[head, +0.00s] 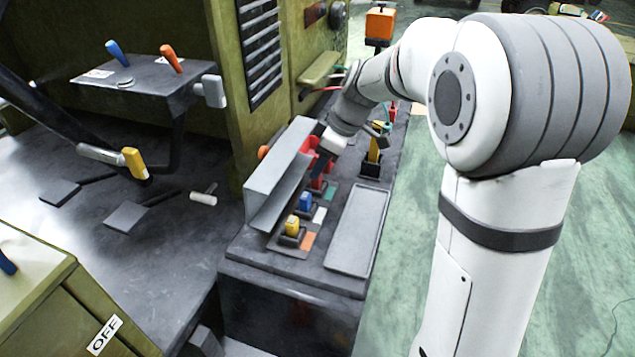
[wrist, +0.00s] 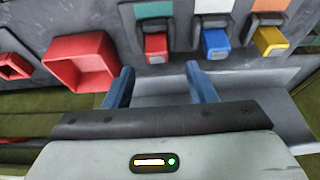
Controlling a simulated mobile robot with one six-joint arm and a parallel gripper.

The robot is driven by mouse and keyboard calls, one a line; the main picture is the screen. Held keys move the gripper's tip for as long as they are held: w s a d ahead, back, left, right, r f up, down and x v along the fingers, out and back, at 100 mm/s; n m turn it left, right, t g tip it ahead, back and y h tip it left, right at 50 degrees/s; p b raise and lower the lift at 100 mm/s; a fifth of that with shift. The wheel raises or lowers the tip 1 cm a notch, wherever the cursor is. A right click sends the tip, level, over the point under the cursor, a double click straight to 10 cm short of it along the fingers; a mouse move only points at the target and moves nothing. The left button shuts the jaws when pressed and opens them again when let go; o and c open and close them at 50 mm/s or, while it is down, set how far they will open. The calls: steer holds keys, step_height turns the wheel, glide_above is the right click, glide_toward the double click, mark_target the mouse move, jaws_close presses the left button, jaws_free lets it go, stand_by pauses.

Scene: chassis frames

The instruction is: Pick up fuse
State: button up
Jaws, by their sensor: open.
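Three fuses sit in dark holders in a row. The red fuse (wrist: 156,45), blue fuse (wrist: 215,42) and yellow fuse (wrist: 270,40) show in the wrist view. In the head view the yellow fuse (head: 292,225) and blue fuse (head: 305,201) are clear, while the red one is hard to make out near my gripper. My gripper (wrist: 160,70) is open and empty, its two blue fingers apart. In the wrist view the red fuse appears just beyond the gap between the fingertips. In the head view my gripper (head: 320,163) is above the far part of the row.
Teal, white and orange plates lie by the holders. A red open box (wrist: 80,62) is left of the row in the wrist view. A grey angled cover (head: 275,178) stands close along the row's left, and a flat grey tray (head: 357,230) lies right.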

mark_target(317, 182)
steer(key=x, duration=0.5)
steer(key=shift+d+f, duration=0.1)
steer(key=shift+d, duration=0.25)
steer(key=shift+c, duration=0.5)
steer(key=c, duration=1)
